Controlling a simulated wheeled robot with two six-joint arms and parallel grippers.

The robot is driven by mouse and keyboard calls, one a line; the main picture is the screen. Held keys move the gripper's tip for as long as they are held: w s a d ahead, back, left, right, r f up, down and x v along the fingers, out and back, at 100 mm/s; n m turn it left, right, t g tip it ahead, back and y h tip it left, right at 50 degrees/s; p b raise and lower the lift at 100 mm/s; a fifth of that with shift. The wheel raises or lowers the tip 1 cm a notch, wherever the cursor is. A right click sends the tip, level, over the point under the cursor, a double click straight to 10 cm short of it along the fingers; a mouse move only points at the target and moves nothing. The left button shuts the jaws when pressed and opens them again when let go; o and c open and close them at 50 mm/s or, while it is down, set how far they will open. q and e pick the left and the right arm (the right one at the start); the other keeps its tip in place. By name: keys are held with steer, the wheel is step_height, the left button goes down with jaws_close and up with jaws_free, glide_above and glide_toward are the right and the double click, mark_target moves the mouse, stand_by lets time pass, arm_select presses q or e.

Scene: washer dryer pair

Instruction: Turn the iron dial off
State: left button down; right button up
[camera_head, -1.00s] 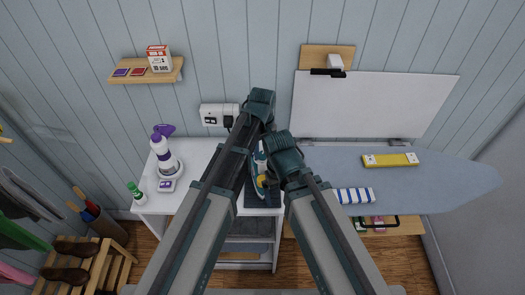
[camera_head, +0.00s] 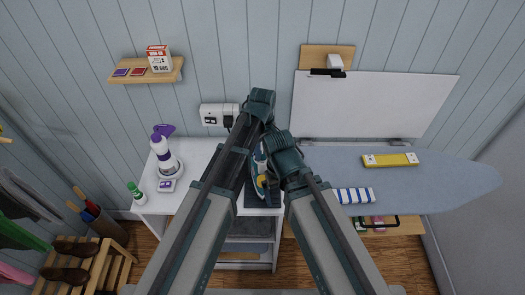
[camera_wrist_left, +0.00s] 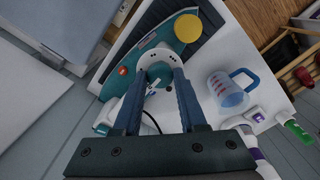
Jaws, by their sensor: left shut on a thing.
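The teal-and-white iron (camera_wrist_left: 113,84) lies on a dark ribbed rest (camera_wrist_left: 208,18) on the white cabinet top. It has a round yellow disc (camera_wrist_left: 188,28) and a small red spot. In the head view the iron (camera_head: 257,166) is partly hidden by my arms. My left gripper (camera_wrist_left: 159,73) is at the iron, its two fingers on either side of a white rounded part. It is shut on the iron; the exact contact is unclear. The yellow disc is beyond the fingertips, apart from them. My right arm is in the head view, but its gripper is hidden.
A clear jug with a blue handle (camera_wrist_left: 228,90) stands beside the iron. A purple-topped spray bottle (camera_head: 161,150) and a small green bottle (camera_head: 137,194) are at left. The ironing board (camera_head: 430,180) is at right. A wall socket (camera_head: 213,115) is behind.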

mark_target(262, 154)
arm_select(q)
steer(key=shift+c, duration=2.2)
jaws_free()
steer(key=shift+r, duration=0.1)
step_height(262, 154, up, 14)
steer(key=p, duration=1.4)
steer(key=shift+f, duration=0.3)
step_height(262, 154, down, 13)
steer(key=b, duration=1.3)
steer(key=shift+f+b, duration=0.1)
steer(key=shift+b, duration=0.2)
